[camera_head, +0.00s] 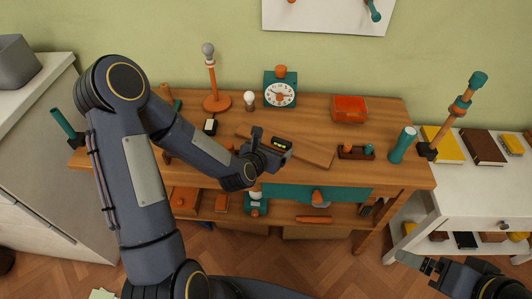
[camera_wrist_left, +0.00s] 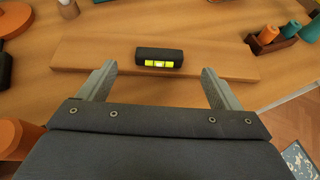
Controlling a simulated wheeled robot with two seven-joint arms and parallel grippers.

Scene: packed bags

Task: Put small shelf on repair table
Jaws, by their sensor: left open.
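The wooden repair table (camera_head: 385,108) stands against the wall. A flat wooden board, which looks like the small shelf (camera_head: 314,152), lies on its top; it also shows in the wrist view (camera_wrist_left: 90,53). A black spirit level with a yellow-green vial (camera_wrist_left: 159,58) lies on the board. My left gripper (camera_head: 281,147) is open and empty over the board's near side; its fingertips (camera_wrist_left: 158,72) are spread on either side of the level. My arm and gripper hide part of the board in the head view. My right gripper (camera_head: 420,264) is low at the right, away from the table; its jaw gap is unclear.
On the table are an orange tray (camera_head: 350,109), a teal clock (camera_head: 280,92), a lamp-like stand (camera_head: 213,90), a small bulb (camera_head: 250,99), a small rack (camera_head: 356,152) and a teal cylinder (camera_head: 403,145). A white cabinet (camera_head: 470,180) with books stands at right.

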